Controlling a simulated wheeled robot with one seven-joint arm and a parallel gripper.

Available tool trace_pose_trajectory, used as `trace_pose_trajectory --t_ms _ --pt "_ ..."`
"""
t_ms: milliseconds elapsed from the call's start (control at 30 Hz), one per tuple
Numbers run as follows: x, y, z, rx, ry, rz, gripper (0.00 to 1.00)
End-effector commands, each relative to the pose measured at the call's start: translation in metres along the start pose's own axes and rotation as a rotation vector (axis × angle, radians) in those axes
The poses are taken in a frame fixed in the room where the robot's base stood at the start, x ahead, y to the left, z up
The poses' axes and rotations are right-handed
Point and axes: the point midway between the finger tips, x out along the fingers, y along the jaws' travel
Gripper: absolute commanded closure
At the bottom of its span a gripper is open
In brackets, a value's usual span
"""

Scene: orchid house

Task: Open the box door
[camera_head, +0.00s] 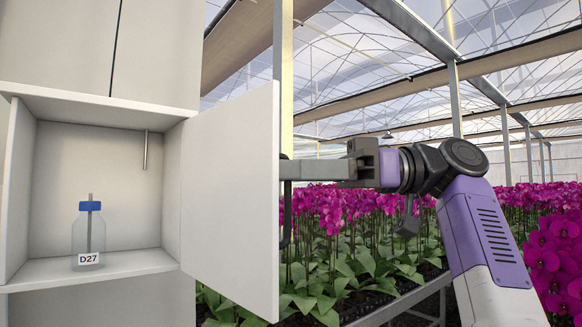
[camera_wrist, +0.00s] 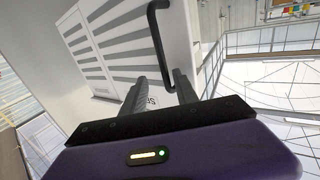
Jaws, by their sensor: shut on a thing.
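The white box door (camera_head: 232,195) stands swung open on the right side of the box (camera_head: 95,108) in the head view. Its black bar handle (camera_head: 287,215) is on the outer face, partly hidden by the door's edge. My gripper (camera_head: 296,170) reaches in from the right and is shut on the handle. In the wrist view the handle (camera_wrist: 156,38) runs down to between the two fingers of my gripper (camera_wrist: 160,88). The exact contact is hard to see there.
A clear bottle (camera_head: 88,235) with a blue cap and a D27 label stands upright inside the box. Rows of magenta orchids (camera_head: 350,215) on benches fill the area behind and right of the door. A metal post (camera_head: 283,75) rises behind the door.

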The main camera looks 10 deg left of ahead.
Motion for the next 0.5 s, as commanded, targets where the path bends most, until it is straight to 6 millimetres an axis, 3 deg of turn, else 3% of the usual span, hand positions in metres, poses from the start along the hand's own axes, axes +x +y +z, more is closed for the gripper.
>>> trace_pose_trajectory --t_ms 33,500 --pt "0.0 -0.003 -0.009 -0.009 0.012 -0.003 0.69" --pt "-0.012 0.013 -0.009 -0.003 0.008 0.001 0.69"
